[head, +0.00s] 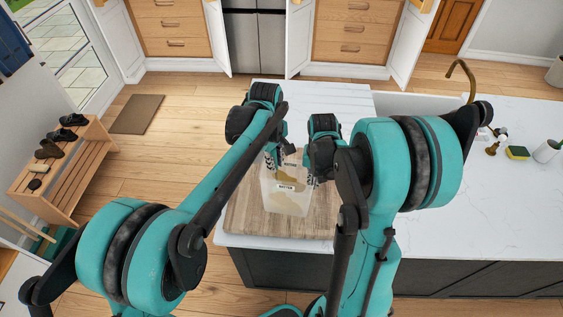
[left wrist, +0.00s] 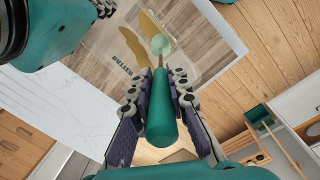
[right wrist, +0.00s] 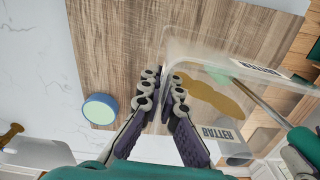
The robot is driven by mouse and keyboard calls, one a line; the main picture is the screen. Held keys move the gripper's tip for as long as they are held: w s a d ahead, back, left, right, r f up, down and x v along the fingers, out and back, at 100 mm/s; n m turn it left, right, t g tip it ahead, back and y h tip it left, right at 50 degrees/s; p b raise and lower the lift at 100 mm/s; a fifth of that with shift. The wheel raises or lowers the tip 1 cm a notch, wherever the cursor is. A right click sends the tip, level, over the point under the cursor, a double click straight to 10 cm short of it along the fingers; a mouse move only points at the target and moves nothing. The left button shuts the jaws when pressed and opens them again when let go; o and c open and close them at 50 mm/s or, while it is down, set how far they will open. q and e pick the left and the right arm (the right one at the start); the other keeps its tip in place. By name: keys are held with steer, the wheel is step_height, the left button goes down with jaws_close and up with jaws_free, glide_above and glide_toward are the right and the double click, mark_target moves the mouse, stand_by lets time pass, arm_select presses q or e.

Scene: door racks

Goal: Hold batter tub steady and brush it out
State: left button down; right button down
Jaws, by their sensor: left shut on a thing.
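The clear batter tub (head: 288,203) stands on a wooden board (head: 245,215), with tan batter patches (right wrist: 215,97) on its inside. My left gripper (left wrist: 161,84) is shut on the green handle (left wrist: 161,120) of a brush. The brush's pale green head (left wrist: 160,44) is over the tub, among the batter patches in the left wrist view; whether it touches them I cannot tell. My right gripper (right wrist: 164,80) has its fingers on either side of the tub's wall, closed on it. In the head view the arms hide part of the tub.
A round green thing with a blue rim (right wrist: 100,108) stands at the board's edge. The counter's front right is clear.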

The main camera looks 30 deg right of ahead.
arm_select(q)
steer(key=shift+w, duration=0.15)
steer(key=shift+w+d, duration=0.55)
steer(key=shift+w, duration=0.05)
stand_by(0.3)
steer(key=shift+r, duration=0.1)
steer(key=shift+r, duration=4.3)
step_height(320, 180, down, 9)
steer(key=shift+r, duration=0.1)
